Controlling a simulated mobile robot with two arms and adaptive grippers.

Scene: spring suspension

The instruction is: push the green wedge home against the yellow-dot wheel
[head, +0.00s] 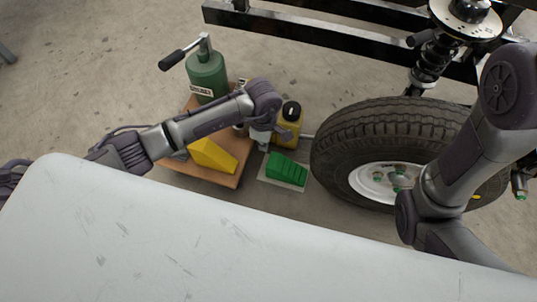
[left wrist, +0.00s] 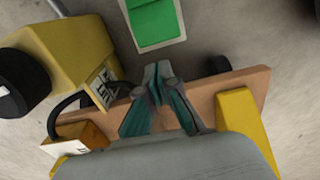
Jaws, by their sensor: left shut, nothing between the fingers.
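The green wedge (head: 287,169) lies on the floor with a pale border around its base, just left of the wheel (head: 340,140) in the head view. Only a narrow strip shows between wedge and tyre; I cannot tell whether they touch. A small yellow mark (head: 476,197) shows at the right of the wheel. In the left wrist view the wedge (left wrist: 155,20) is at the top, cut by the frame edge. My left gripper (left wrist: 157,72) is shut and empty, its tips pointing at the wedge with floor between. My right gripper is out of view; only its arm shows.
A wooden board (head: 225,180) left of the wedge carries a yellow wedge (head: 212,155) and a green bottle jack (head: 206,75). A pale panel (head: 200,235) fills the foreground. Black rails (head: 330,35) run behind.

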